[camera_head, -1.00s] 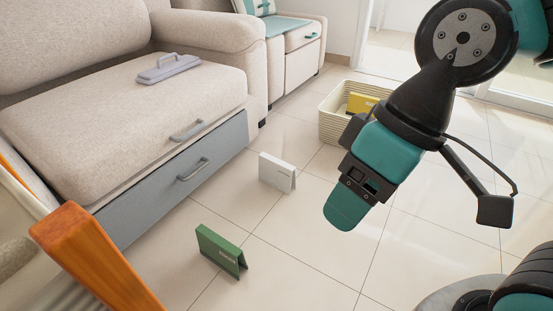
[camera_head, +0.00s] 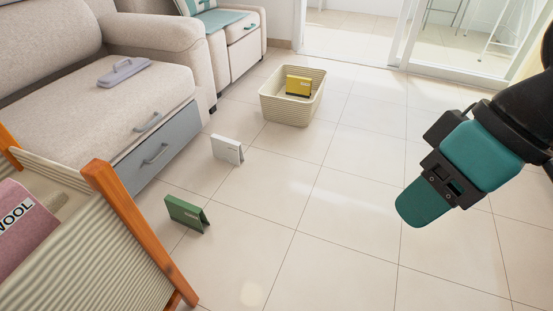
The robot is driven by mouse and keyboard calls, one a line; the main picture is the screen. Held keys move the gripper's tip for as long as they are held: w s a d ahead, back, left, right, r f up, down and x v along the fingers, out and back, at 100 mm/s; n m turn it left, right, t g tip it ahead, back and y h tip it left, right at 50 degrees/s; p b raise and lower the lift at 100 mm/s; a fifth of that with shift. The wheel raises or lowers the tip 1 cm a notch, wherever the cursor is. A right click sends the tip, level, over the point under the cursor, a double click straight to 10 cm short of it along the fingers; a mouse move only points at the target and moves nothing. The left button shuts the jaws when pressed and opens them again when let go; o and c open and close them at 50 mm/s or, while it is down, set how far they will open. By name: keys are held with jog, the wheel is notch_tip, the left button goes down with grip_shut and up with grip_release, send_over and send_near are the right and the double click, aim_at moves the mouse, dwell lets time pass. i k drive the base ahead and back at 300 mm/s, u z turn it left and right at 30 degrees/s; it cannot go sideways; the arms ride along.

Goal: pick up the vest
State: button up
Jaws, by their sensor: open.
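No item is plainly recognisable as a vest. A folded pink item (camera_head: 20,228) marked "WOOL" lies in a ribbed cream hamper (camera_head: 112,262) with an orange wooden frame at the lower left, cut off by the picture edge. I cannot tell whether it is the vest. My gripper (camera_head: 425,205) hangs over the tiled floor at the right, well apart from the hamper. It is open with nothing visible in it; one teal finger shows and the other is hidden.
A beige sofa (camera_head: 120,110) with a grey drawer stands at the left. A green card-like object (camera_head: 186,213) and a white one (camera_head: 227,150) stand on the floor. A cream basket (camera_head: 290,107) holds a yellow item (camera_head: 298,86). The central floor is clear.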

aim_at(225, 149)
jog(key=z, duration=0.55)
jog(key=i, duration=1.6)
jog(key=u, duration=0.7)
jog(key=i, duration=0.75)
jog(key=u, duration=1.4)
jog(key=i, duration=0.7)
jog(key=u, duration=0.75)
